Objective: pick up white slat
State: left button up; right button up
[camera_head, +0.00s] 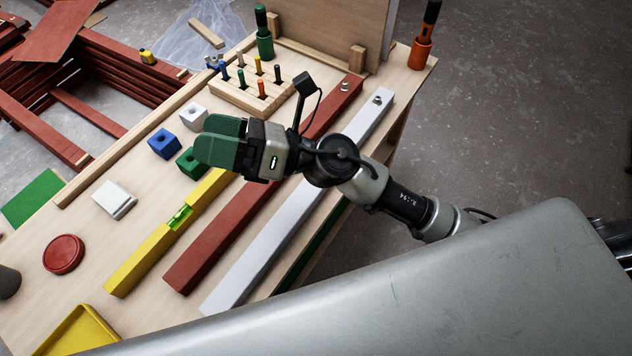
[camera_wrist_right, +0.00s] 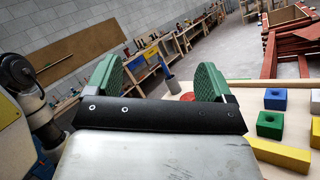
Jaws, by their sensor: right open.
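The white slat (camera_head: 262,250) lies lengthwise on the wooden workbench in the head view, running from the lower middle up to the right, with a small metal knob near its far end. My right arm crosses over it and hides its middle part. My right gripper (camera_head: 207,142) has green fingers and is above the bench, left of the slat, over the yellow spirit level's far end and beside the green block. In the right wrist view its fingers (camera_wrist_right: 157,80) are spread apart with nothing between them. The slat does not show in that view. My left gripper is not in view.
A dark red batten (camera_head: 215,248) lies just left of the slat, and a dark green one (camera_head: 318,243) to its right. The yellow level (camera_head: 150,248), blocks (camera_head: 163,143), a peg holder (camera_head: 245,92) and a red disc (camera_head: 63,254) stand further left.

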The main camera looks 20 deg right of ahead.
notch_tip(320, 180, down, 12)
jog(key=s+n+g+h, duration=0.1)
jog(key=n+g+h, duration=0.8)
jog(key=n, duration=0.5)
jog(key=w+d+f+n+h, duration=0.1)
jog(key=w+d+f+h, duration=0.1)
jog(key=d, duration=0.3)
jog(key=w+d+f+n+t+h, duration=0.1)
jog(key=w+d+h, duration=0.1)
jog(key=d+h, duration=0.3)
jog(key=w+d+f+n+h, duration=0.2)
jog(key=d+h, duration=0.2)
jog(key=d, duration=0.1)
jog(key=shift+w+d+f+t, duration=0.2)
jog(key=shift+d+f+t, duration=0.1)
jog(key=shift+d+t, duration=0.1)
jog(key=shift+h, duration=0.4)
jog(key=f, duration=0.4)
jog(key=shift+w+d+f+p, duration=0.1)
jog(key=shift+d+f+p, duration=0.1)
jog(key=shift+d+p, duration=0.15)
jog(key=shift+a+f+p, duration=0.15)
jog(key=shift+f+p, duration=0.35)
jog(key=shift+f, duration=1.05)
jog(key=shift+a+f+p, duration=0.15)
jog(key=shift+f+p, duration=0.3)
jog(key=shift+f, duration=1.1)
jog(key=shift+c, duration=0.3)
jog(key=shift+w, duration=0.1)
jog(key=c, duration=1.4)
